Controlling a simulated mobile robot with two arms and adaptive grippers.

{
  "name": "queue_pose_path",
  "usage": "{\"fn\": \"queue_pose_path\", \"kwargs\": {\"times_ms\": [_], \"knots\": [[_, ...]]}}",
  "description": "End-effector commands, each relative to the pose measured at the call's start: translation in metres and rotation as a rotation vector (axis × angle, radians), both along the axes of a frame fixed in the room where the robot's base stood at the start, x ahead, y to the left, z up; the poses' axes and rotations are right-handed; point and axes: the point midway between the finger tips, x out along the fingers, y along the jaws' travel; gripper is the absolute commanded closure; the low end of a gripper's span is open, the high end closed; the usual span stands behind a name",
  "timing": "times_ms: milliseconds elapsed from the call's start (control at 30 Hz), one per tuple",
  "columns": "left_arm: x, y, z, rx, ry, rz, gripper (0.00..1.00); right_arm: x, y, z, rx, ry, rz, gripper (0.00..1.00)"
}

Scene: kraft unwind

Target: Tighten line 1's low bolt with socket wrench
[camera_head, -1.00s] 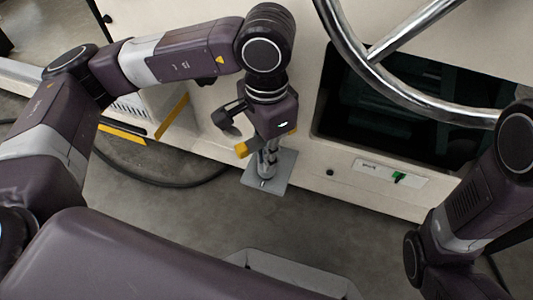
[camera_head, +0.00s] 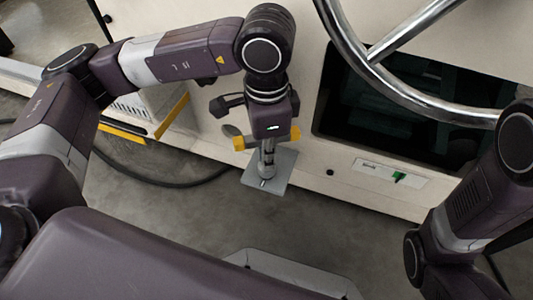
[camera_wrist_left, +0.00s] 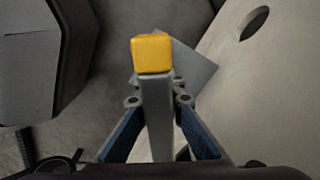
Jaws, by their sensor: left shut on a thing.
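The socket wrench has yellow ends, one showing left of my left gripper (camera_head: 239,143) and one at its right (camera_head: 295,134). My left gripper (camera_head: 267,146) points down and is shut on the wrench. In the left wrist view, the wrench's grey bar (camera_wrist_left: 156,105) with a yellow end (camera_wrist_left: 152,53) lies between the blue-padded fingers. A grey metal shaft (camera_head: 266,168) runs down below the gripper to a grey plate (camera_head: 280,177) at the foot of the machine. The low bolt cannot be made out. My right gripper is out of view; only part of that arm shows.
A cream machine panel (camera_head: 305,174) stands behind, with a dark opening (camera_head: 400,125) and a curved chrome rail (camera_head: 400,90). A green switch (camera_head: 399,177) sits on a label plate. A black cable (camera_head: 165,183) lies on the open grey floor (camera_head: 200,220).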

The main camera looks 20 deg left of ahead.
Motion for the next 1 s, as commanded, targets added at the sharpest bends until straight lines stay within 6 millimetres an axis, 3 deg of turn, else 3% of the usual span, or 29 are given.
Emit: {"fn": "queue_pose_path", "kwargs": {"times_ms": [333, 1000], "knots": [[0.0, 0.0, 0.005, 0.0, -0.001, -0.001, 1.0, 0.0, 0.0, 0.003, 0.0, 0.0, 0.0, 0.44], [0.0, 0.0, 0.046, -0.001, -0.003, 0.002, 1.0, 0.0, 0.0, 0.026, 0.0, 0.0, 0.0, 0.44]]}}
